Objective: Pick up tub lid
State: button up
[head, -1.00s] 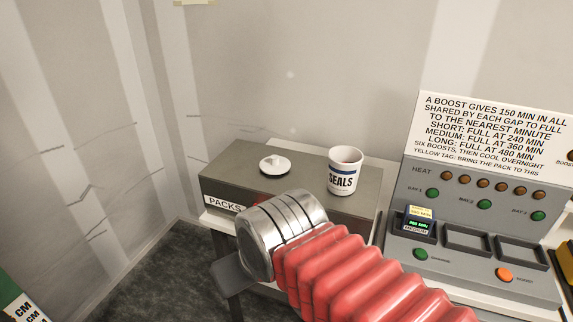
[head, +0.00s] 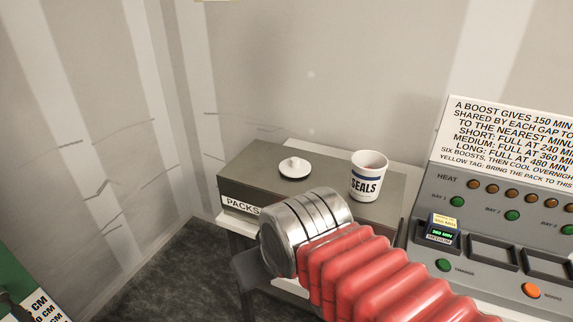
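The tub lid (head: 295,168) is a small white disc with a round knob. It lies flat on top of the grey box labelled PACKS (head: 255,170), left of the tub. The white tub labelled SEALS (head: 369,178) stands upright and open on the same box, with something reddish-brown inside. My arm, with red bellows and a silver cuff, reaches in from the lower right, in front of the box. Part of a dark grey piece of my gripper (head: 254,274) shows beyond the cuff, below the box's front edge. Its fingertips are hidden, and it is apart from the lid.
A grey heater panel (head: 480,255) stands to the right, with lamps, bays and a MEDIUM pack (head: 439,230) in the first bay. A sign (head: 515,135) rises behind it. Cracked walls close in the left and back. A green board marked CM (head: 35,295) is at lower left.

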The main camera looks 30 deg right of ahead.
aim_at(294, 167)
jog(key=i, duration=0.9)
jog(key=z, duration=0.05)
